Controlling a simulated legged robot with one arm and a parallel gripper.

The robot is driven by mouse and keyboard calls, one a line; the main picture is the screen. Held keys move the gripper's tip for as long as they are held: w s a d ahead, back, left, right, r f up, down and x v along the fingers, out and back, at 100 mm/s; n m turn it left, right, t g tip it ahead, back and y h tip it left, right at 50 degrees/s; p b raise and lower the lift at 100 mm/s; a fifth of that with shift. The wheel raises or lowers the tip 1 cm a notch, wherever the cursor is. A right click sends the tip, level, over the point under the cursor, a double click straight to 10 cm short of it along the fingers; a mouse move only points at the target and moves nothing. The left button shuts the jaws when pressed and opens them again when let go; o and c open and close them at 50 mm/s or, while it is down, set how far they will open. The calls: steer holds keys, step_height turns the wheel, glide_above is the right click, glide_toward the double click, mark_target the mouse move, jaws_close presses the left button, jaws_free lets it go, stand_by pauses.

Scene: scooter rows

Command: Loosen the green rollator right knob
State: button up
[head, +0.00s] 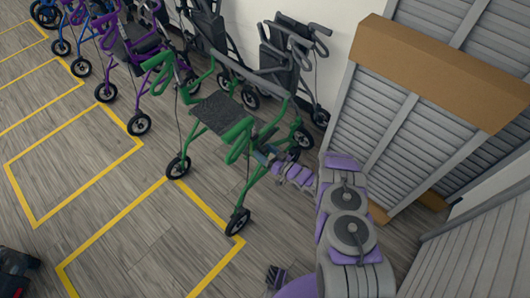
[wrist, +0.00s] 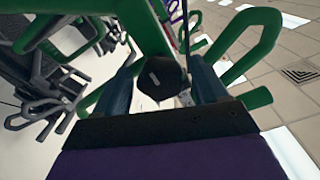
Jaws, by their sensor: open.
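The green rollator (head: 240,134) stands upright on the wood floor, with a dark seat and green frame tubes. My gripper (head: 265,154) is at the rollator's right side, beside its frame below the handle. In the wrist view, a dark round knob (wrist: 163,76) with a short light mark sits on the green frame (wrist: 142,35). My gripper (wrist: 160,88) is open there, with one blue-grey finger on each side of the knob. I cannot tell whether either finger touches it. The knob cannot be made out in the head view.
Purple (head: 130,45) and blue rollators stand in a row to the left, and grey ones (head: 285,55) stand behind by the wall. A grey slatted shutter with tan beams (head: 440,75) is at the right. Yellow-outlined floor boxes (head: 75,170) in front are mostly clear.

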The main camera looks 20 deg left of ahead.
steer(key=shift+c, duration=0.4)
steer(key=c, duration=1)
steer(key=shift+r+p, duration=0.1)
steer(key=shift+p, duration=0.2)
